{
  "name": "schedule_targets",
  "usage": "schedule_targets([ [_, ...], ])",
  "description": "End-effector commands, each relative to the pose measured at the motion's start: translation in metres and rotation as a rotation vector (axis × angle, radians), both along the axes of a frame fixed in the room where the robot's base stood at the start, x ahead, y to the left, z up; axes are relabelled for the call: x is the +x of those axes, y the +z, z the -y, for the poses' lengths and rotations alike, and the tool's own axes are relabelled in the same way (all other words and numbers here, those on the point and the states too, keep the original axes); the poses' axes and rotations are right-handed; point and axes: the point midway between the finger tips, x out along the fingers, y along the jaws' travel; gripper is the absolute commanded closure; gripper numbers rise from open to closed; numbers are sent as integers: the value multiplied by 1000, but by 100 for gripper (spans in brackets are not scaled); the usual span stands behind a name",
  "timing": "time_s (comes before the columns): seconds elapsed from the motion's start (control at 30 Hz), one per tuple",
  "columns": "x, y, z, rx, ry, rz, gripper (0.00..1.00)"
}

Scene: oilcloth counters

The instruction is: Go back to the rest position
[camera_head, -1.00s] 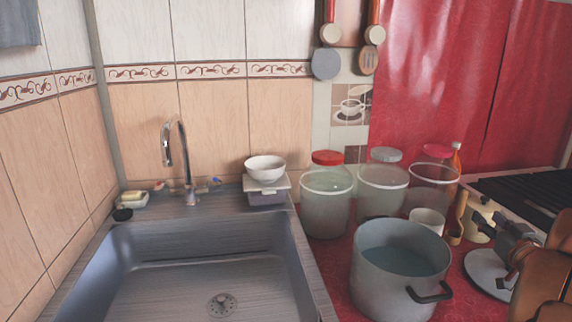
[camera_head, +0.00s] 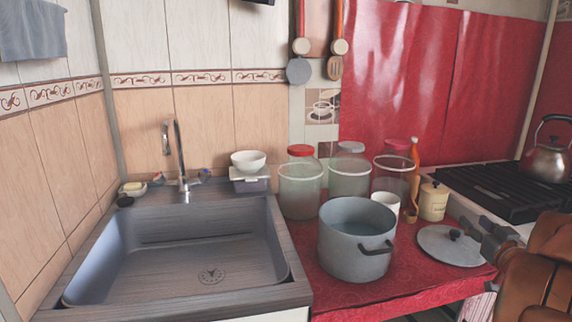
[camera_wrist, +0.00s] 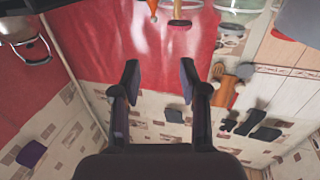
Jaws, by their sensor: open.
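My gripper (camera_head: 488,242) shows at the right edge of the head view, in front of the counter and close to the grey pot lid (camera_head: 435,250) in the picture. In the wrist view, my gripper (camera_wrist: 160,70) has its two dark fingers spread wide with nothing between them. Behind them are the red curtain (camera_wrist: 110,45) and the tiled wall, seen upside down. My brown arm hides part of the counter's right side.
A grey pot (camera_head: 345,262) stands at the front of the red counter. Behind it are several jars (camera_head: 300,195), a white cup (camera_head: 385,202) and a cream canister (camera_head: 433,203). The sink (camera_head: 205,250) is empty. A kettle (camera_head: 546,158) sits on the stove (camera_head: 485,190).

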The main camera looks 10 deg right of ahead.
Motion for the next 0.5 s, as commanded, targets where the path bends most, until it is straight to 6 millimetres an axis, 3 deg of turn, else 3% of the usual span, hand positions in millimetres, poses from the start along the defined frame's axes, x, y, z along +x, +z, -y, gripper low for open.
schedule_targets([
  [0.5, 18, -17, -9, -21, -116, -168, 56],
])
